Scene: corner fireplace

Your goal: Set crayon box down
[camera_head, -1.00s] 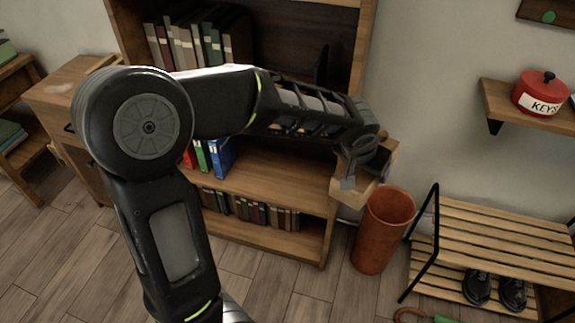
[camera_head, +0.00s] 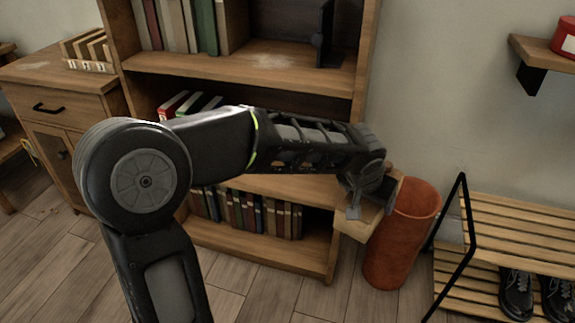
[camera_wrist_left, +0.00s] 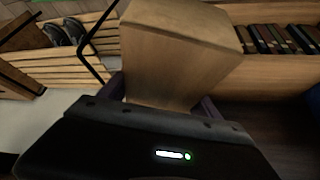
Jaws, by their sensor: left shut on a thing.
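My left gripper (camera_head: 372,198) is shut on a light wooden box, the crayon box (camera_head: 357,226). It holds the box in front of the right side of the bookshelf, in line with the upper part of the orange bin. In the left wrist view the crayon box (camera_wrist_left: 178,50) fills the space between the fingers, plain-sided and tilted. Its contents are not visible. My right gripper is in neither view.
A wooden bookshelf (camera_head: 270,70) with several books stands behind my arm. An orange bin (camera_head: 402,235) stands right of it. A slatted shoe rack (camera_head: 520,230) with black shoes (camera_head: 530,292) is at the right. A wooden cabinet (camera_head: 60,105) stands left. Some floor is clear in front.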

